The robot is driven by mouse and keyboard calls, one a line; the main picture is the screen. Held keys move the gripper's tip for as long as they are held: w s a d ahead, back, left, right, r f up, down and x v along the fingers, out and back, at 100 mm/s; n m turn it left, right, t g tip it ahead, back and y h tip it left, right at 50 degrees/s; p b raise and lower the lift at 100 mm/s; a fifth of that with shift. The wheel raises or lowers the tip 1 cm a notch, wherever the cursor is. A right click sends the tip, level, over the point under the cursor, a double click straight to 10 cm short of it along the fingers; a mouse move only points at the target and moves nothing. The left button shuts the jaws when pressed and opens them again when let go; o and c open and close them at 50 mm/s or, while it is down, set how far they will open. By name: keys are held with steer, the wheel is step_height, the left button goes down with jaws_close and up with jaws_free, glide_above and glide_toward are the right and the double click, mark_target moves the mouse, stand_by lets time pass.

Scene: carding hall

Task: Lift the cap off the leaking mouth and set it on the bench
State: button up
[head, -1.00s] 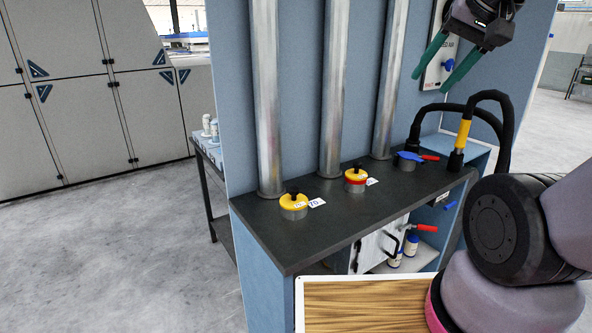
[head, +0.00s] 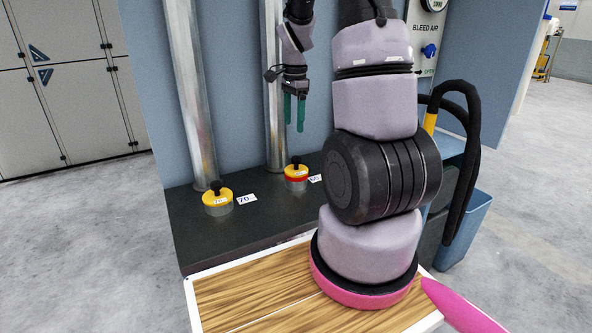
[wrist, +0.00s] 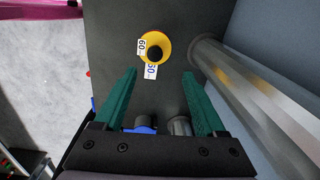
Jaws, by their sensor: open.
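Two yellow caps with black knobs sit on short mouths in the dark bench top (head: 190,240). The left cap (head: 217,198) is on a grey mouth beside a tag reading 70. The middle cap (head: 296,170) has a red band under it and a tag at its right. I see no leak. My gripper (head: 294,126) is open and empty, fingers pointing down, above the middle cap and apart from it. In the wrist view a yellow cap (wrist: 165,37) lies just beyond the open fingertips (wrist: 160,72). The bench's right part is hidden behind my arm.
Upright metal pipes (head: 192,90) rise from the back of the bench against a blue panel (head: 232,90). A black hose (head: 472,150) and a blue bin (head: 470,225) are at the right. A blue-handled fitting (wrist: 140,128) shows between the fingers' bases. Bare bench lies around the left cap.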

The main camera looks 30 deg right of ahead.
mark_target(296, 157)
steer(key=shift+m, duration=0.4)
steer(key=f, duration=0.5)
steer(key=d+f, duration=0.1)
steer(key=f, duration=0.2)
steer(key=shift+w, duration=0.2)
steer(key=shift+s+a+f, duration=0.1)
steer(key=shift+s+f, duration=0.1)
steer(key=shift+f, duration=1.1)
steer(key=shift+s+a+f, duration=0.1)
steer(key=shift+s+f, duration=0.1)
steer(key=shift+f, duration=1.05)
jaws_close()
